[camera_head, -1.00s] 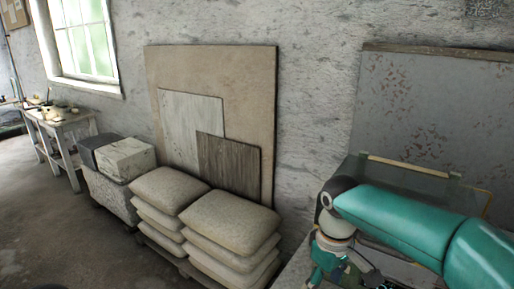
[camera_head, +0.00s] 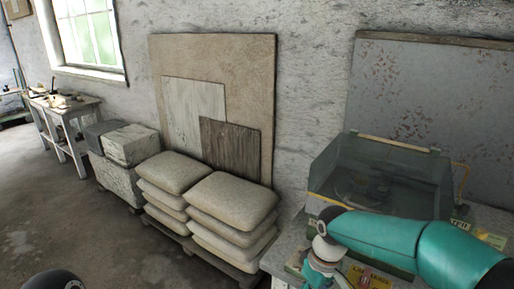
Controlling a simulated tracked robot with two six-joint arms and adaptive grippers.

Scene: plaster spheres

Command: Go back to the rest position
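My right arm, teal with a pale wrist, comes in from the right edge. Its wrist end with part of the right gripper (camera_head: 325,272) points down at the bottom of the view, over the front of a bench. The fingertips are cut off or too small to read, so I cannot tell whether it is open or shut. A dark rounded part at the bottom left edge looks like part of my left arm. My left gripper is not in view. No plaster sphere can be made out.
A clear-sided box (camera_head: 335,165) stands on the bench by the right arm. Stacked sacks (camera_head: 232,200) on a pallet, a pale block (camera_head: 130,145) and a small table (camera_head: 62,105) line the wall. Boards (camera_head: 235,65) lean there. The floor at the left is clear.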

